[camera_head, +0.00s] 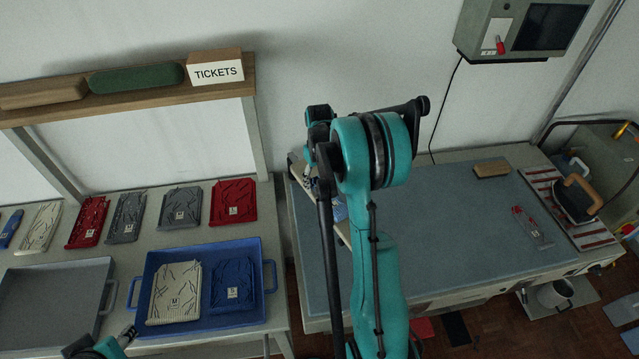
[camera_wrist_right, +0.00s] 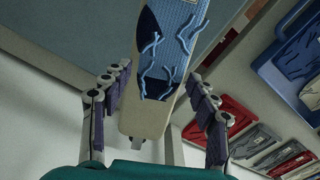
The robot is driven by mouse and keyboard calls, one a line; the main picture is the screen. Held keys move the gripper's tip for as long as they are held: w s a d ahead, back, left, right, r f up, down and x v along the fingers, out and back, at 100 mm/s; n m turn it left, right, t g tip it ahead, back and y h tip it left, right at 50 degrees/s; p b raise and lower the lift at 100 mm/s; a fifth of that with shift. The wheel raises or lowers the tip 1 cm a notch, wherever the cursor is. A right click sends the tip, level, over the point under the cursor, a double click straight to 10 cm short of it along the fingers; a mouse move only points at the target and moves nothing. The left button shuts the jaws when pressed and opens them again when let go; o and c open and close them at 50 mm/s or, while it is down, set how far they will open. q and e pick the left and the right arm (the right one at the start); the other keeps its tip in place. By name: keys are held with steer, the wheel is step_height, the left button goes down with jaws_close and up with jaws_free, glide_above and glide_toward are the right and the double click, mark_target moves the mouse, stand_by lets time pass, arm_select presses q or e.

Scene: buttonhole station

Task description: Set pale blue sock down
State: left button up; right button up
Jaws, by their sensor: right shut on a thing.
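The pale blue sock (camera_wrist_right: 180,38) is a knitted piece with raised wrinkles and dark navy patches, lying over a narrow beige board (camera_wrist_right: 148,112) in the right wrist view. A sliver of the sock (camera_head: 340,210) shows beside my right arm in the head view, at the left end of the blue-grey worktop (camera_head: 440,225). My right gripper (camera_wrist_right: 160,72) has its fingers on either side of the sock and is shut on it; finger contact is not clearly visible. My left gripper (camera_head: 105,345) is at the bottom left edge, mostly cut off.
A blue tray (camera_head: 262,250) holds a cream and a navy folded garment. A grey tray (camera_head: 100,290) is left of it. Several folded garments line the back of the left table. An iron (camera_head: 577,198) and a wooden block (camera_head: 492,169) are on the right; the worktop's middle is clear.

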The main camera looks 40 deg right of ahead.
steer(key=shift+f, duration=0.7)
steer(key=o, duration=0.9)
steer(key=shift+f, duration=0.1)
steer(key=shift+o, duration=0.2)
